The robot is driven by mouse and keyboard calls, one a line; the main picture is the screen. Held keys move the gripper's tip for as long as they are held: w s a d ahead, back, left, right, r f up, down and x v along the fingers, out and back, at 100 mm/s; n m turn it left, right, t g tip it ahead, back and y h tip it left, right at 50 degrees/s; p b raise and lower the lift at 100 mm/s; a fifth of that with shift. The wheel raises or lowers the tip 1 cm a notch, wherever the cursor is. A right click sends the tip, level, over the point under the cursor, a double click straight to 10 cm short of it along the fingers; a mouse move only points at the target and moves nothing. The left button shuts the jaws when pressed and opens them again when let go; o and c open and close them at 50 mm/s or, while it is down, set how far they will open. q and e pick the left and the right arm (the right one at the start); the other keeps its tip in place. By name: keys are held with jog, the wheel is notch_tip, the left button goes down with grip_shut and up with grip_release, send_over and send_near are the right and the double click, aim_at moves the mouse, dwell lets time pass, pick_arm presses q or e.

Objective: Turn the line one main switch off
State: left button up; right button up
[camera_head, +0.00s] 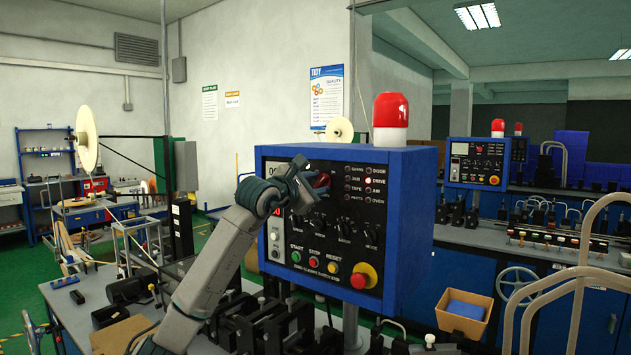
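The blue control box (407,222) with a black front panel stands in front of me. My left gripper (312,186) is up against the upper middle of the panel, its arm rising from the bottom of the view. A small red part (322,180), which looks like the main switch knob, shows right at the fingertips. The gripper covers much of it, so its setting is hidden. I cannot tell whether the fingers are closed on it. A red indicator light is lit beside the DRIVE label (368,181). My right gripper is not in view.
Below the gripper are a row of black knobs (344,223), green, red and yellow buttons, and a red emergency stop (363,276). A red beacon (391,111) tops the box. A second control box (478,162) stands farther right. Bent metal rails (573,300) fill the right foreground.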

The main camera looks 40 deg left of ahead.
pick_arm(q)
jog(key=c, duration=0.7)
